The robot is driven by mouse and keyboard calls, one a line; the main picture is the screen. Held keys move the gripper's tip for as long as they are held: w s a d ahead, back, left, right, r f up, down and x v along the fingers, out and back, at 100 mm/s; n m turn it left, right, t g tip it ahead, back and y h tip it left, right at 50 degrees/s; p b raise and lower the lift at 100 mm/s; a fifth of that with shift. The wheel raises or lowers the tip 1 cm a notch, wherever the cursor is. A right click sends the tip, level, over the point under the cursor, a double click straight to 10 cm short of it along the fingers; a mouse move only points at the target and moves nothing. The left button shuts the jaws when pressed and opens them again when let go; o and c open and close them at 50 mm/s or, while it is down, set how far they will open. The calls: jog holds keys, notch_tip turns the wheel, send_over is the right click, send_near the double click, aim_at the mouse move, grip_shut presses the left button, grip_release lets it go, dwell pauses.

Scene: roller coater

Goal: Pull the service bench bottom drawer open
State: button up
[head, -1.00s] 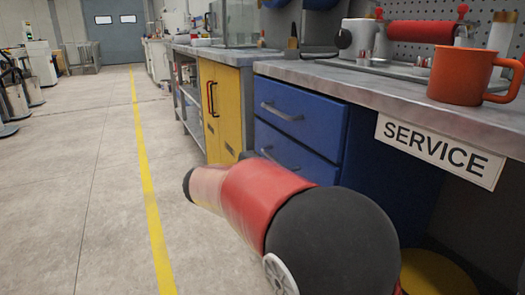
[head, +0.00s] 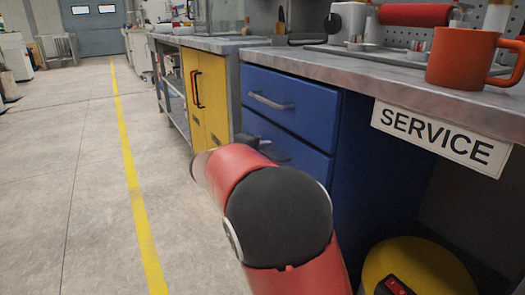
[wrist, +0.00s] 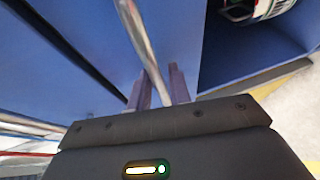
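The service bench (head: 345,68) has two blue drawers at its left part. The top drawer (head: 315,118) has a grey bar handle (head: 270,101) and looks closed. The bottom drawer (head: 312,163) is below it, partly hidden by my red and black arm; its front looks about flush. My gripper (head: 263,146) is at that front, mostly hidden in the head view. In the wrist view the fingers of my gripper (wrist: 160,88) are close together, with the metal bottom drawer handle (wrist: 140,40) between them. They look shut on it, against the blue front.
A yellow cabinet (head: 207,95) stands left of the drawers. An orange mug (head: 463,58) is on the bench top, above the SERVICE sign (head: 440,138). A round yellow object (head: 425,265) is low at right. Floor left of the bench is open, with a yellow line (head: 135,190).

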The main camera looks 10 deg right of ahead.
grip_shut()
jog(key=shift+a, duration=0.15)
jog(key=s+a, duration=0.4)
jog(key=a, duration=0.8)
jog(key=s+a+p, duration=0.1)
jog(key=s+a, duration=0.3)
jog(key=a, duration=0.8)
grip_release()
jog(key=p+v, duration=0.1)
jog(key=v, duration=0.6)
jog(key=shift+s+a, duration=0.2)
jog(key=shift+a, duration=0.05)
